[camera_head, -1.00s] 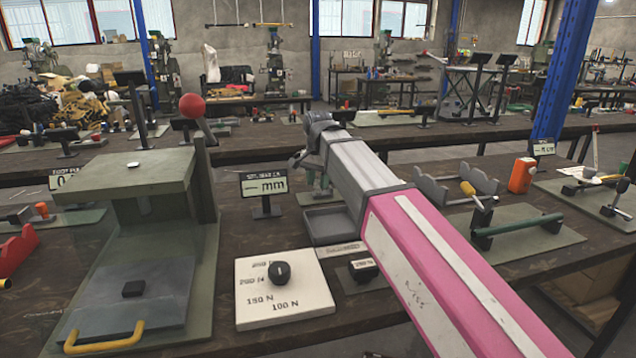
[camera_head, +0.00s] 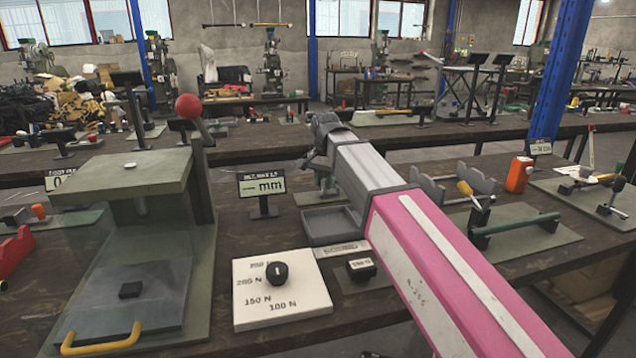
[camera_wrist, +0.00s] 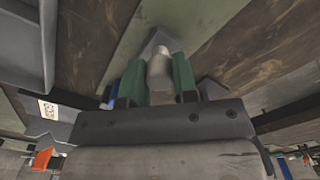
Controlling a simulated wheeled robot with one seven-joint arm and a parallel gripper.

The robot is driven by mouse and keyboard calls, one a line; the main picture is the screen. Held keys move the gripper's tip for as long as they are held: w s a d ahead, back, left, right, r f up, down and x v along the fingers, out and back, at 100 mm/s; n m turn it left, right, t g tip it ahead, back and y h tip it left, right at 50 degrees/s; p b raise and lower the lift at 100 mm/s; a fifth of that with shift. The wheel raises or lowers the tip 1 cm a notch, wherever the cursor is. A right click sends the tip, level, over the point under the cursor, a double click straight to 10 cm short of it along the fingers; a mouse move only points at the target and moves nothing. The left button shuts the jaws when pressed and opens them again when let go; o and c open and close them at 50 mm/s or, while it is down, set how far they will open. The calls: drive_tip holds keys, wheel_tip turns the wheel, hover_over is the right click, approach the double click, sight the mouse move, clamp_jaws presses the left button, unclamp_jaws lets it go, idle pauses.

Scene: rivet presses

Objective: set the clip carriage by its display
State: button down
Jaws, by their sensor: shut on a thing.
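My gripper (camera_wrist: 159,77) is shut on a pale rounded knob (camera_wrist: 160,66), between two green fingers in the wrist view. A grey pointed piece (camera_wrist: 161,42) shows just beyond the knob; I cannot tell whether both belong to the clip carriage. A small display (camera_head: 262,187) stands on the bench left of my arm. It reads a dash and "mm", with no number; its small heading is not legible.
A green press (camera_head: 140,190) with a red-knobbed lever stands at left. A pale dial plate (camera_head: 281,295) and a grey tray (camera_head: 325,225) are in front of the display.

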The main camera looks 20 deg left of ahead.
sight(324, 179)
drive_tip(key=c, duration=1.2)
unclamp_jaws()
drive_tip(key=shift+o, duration=0.2)
drive_tip(key=shift+r, duration=0.15)
wheel_tip(324, 179, up, 10)
drive_tip(key=shift+a, duration=0.1)
drive_tip(key=shift+r, duration=0.3)
